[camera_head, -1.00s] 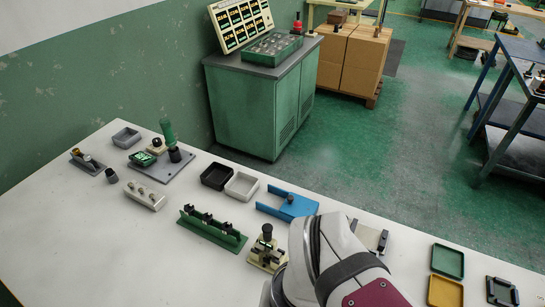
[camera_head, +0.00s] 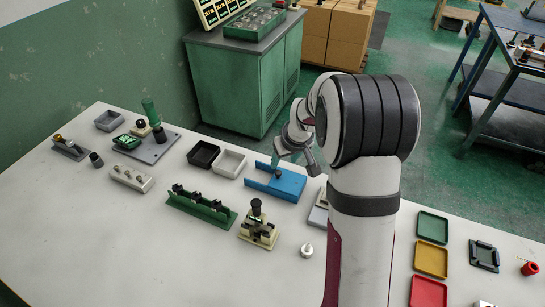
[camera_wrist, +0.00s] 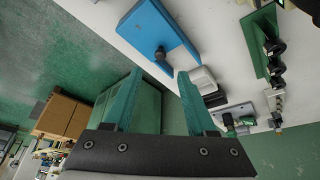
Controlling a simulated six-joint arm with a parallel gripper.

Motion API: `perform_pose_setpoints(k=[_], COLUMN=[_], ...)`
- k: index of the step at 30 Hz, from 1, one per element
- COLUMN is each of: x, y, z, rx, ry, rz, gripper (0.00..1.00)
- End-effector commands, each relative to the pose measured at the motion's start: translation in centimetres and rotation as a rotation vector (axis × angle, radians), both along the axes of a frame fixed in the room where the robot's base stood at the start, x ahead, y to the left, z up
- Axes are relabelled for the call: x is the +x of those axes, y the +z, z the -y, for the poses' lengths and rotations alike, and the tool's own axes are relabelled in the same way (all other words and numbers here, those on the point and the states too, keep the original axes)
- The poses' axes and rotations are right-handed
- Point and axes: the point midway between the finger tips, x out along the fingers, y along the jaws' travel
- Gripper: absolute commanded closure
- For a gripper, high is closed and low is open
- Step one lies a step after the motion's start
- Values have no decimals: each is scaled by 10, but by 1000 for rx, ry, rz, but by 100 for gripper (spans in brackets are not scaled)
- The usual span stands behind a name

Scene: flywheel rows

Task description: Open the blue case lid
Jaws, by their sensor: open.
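The blue case (camera_head: 284,186) lies on the white table, just right of the white tray. It looks like a low blue body with a raised strip along its side and a small dark knob (camera_head: 278,173) on it. In the wrist view the blue case (camera_wrist: 148,25) shows at the top, with the dark knob (camera_wrist: 161,54) near its lower edge. My gripper (camera_head: 291,158) is above the case's far side in the head view. In the wrist view my gripper (camera_wrist: 160,71) has its teal fingers spread, with nothing between them. The fingers appear apart from the knob.
A black tray (camera_head: 203,154) and a white tray (camera_head: 229,162) stand left of the case. A green rack (camera_head: 201,206) and a cream fixture (camera_head: 258,231) are nearer. Green, yellow and red trays line the right. A green cabinet (camera_head: 235,90) stands behind the table.

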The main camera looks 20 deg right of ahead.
Motion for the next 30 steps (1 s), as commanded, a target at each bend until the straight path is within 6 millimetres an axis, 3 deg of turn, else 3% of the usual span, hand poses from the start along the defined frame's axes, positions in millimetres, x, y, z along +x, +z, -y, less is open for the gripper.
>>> perform_pose_setpoints(k=[3, 9, 20, 30], x=[12, 27, 31, 31], y=[-33, -67, -76, -75], z=[0, 0, -1, -1], rx=[1, 1, 0, 1], ry=[-1, 0, -1, -1], rz=[-4, -2, -1, -1], gripper=[43, 43, 43, 100])
